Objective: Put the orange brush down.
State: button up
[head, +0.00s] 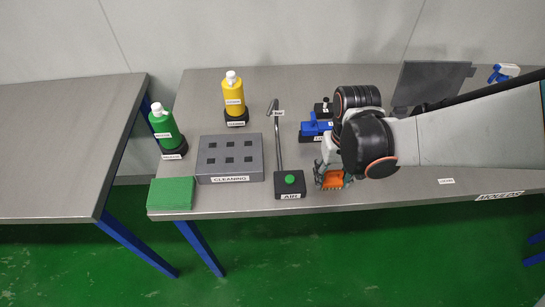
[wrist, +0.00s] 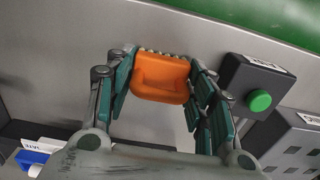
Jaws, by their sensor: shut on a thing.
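The orange brush (head: 333,180) is near the front edge of the metal table (head: 240,205) in the head view, just right of the black box with a green button. My gripper (head: 332,169) is over it, pointing down. In the wrist view the brush (wrist: 161,78) sits between the two fingers of my gripper (wrist: 160,85), which are shut on it. Its pale bristles show along its far edge. I cannot tell whether the brush touches the table top. My arm hides part of the table behind it.
A green-button box (head: 290,184) with a bent rod stands close left. A grey holder labelled CLEANING (head: 230,159), a green pad (head: 171,194), a green bottle (head: 165,130) and a yellow bottle (head: 233,97) stand farther left. A blue device (head: 314,128) is behind. The front edge is close.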

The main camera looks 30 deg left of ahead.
jog(key=shift+s+a, duration=0.15)
jog(key=shift+s, duration=0.1)
jog(key=o, duration=1.2)
jog(key=shift+f, duration=0.1)
